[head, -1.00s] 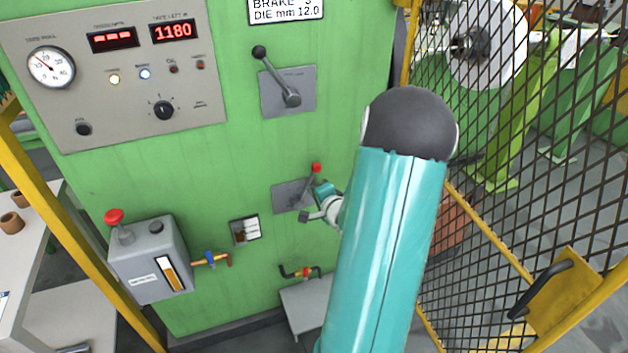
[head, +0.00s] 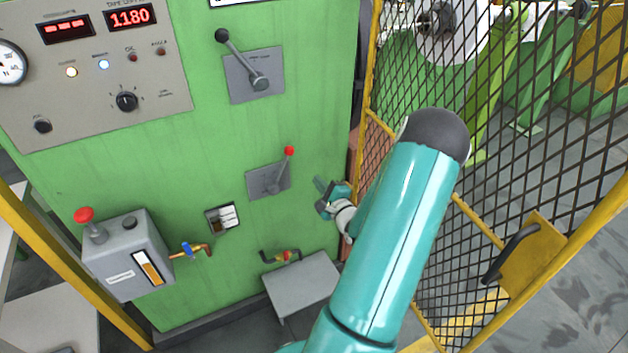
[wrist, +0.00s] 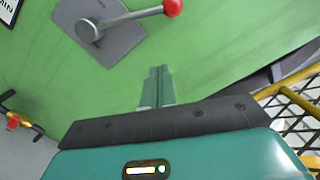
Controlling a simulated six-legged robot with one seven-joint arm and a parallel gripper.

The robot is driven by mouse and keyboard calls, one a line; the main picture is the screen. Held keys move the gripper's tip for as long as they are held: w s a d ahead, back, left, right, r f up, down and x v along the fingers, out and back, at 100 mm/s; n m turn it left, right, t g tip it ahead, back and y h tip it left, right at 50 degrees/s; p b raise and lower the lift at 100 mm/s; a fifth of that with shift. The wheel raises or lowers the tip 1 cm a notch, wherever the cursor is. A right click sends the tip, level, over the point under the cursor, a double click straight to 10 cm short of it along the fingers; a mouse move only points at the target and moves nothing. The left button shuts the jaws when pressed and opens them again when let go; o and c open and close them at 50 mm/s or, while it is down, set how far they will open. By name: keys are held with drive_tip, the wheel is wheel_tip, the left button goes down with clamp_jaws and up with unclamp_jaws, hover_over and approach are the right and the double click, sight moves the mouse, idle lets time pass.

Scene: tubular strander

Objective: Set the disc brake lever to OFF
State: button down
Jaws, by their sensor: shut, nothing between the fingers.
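A lever with a red knob (head: 289,151) stands on a grey plate (head: 255,181) on the green cabinet. It points up and slightly right; its plate lettering is too small to read. In the wrist view the red-knobbed lever (wrist: 137,17) is at the top. A second lever with a black knob (head: 222,36) sits higher, tilted up-left. I cannot read which one is named the disc brake. My gripper (head: 323,196) is right of the red-knobbed lever's plate, apart from it. Its fingers (wrist: 157,85) are together and empty, below the lever in the wrist view.
A yellow-framed mesh guard (head: 440,200) stands close on the right. Below are a grey step (head: 302,285) and a small pipe valve (head: 285,256). A grey box with a red knob (head: 128,262) is at lower left. The green panel around the lever is mostly clear.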

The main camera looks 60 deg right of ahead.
drive_tip(key=w+d+r, duration=0.1)
drive_tip(key=w, duration=0.8)
drive_tip(key=shift+w+r, duration=0.25)
drive_tip(key=shift+r, duration=0.15)
drive_tip(key=shift+a, duration=0.1)
drive_tip(key=shift+w+a+r+n, duration=0.15)
drive_tip(key=shift+r+n, duration=0.05)
drive_tip(key=shift+n, duration=0.1)
drive_tip(key=shift+w+a+r, duration=0.1)
drive_tip(key=shift+a, duration=0.05)
drive_tip(key=w+a+r+n, duration=0.1)
drive_tip(key=w+a+n, duration=0.3)
drive_tip(key=a+n, duration=0.4)
drive_tip(key=shift+w, duration=0.4)
